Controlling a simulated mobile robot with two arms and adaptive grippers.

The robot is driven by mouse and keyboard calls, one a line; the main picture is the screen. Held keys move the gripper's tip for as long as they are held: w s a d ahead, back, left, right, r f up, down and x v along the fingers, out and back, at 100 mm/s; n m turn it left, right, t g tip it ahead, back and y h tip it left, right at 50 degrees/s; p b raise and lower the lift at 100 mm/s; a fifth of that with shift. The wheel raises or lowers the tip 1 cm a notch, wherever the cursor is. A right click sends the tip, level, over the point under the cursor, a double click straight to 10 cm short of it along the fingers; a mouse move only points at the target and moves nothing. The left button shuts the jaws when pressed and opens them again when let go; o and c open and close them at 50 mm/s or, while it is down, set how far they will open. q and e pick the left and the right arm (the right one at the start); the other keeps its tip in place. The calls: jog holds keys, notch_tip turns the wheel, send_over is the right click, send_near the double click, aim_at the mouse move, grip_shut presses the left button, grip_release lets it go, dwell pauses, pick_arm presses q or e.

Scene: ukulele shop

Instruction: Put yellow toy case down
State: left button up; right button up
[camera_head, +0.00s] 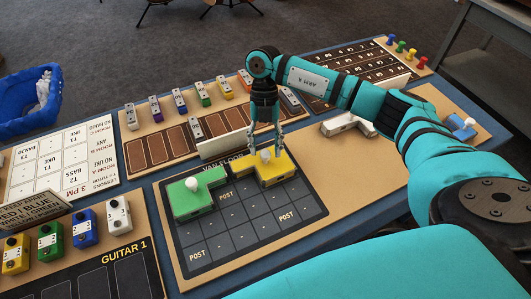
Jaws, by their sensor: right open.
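The yellow toy case (274,170) with a white knob on top rests on the dark grid board (240,238), near its top edge. My right gripper (266,150) is directly above the case, pointing down, with its fingers open around the area of the white knob. Whether the fingers touch the case cannot be told. A green toy case (194,196) with a white knob sits just left of it on the same board. My left gripper is not in view.
More pedals (52,238) stand at the left on the "GUITAR 1" board. A white-grey case (345,124) lies right of the grid. Bare tan board (365,170) is free at the right. A blue bin (28,105) stands at the left.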

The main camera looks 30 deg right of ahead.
jog(key=b+v, duration=0.1)
jog(key=v, duration=0.8)
jog(key=shift+r+b, duration=0.2)
jog(key=shift+b, duration=0.15)
jog(key=shift+w, duration=0.1)
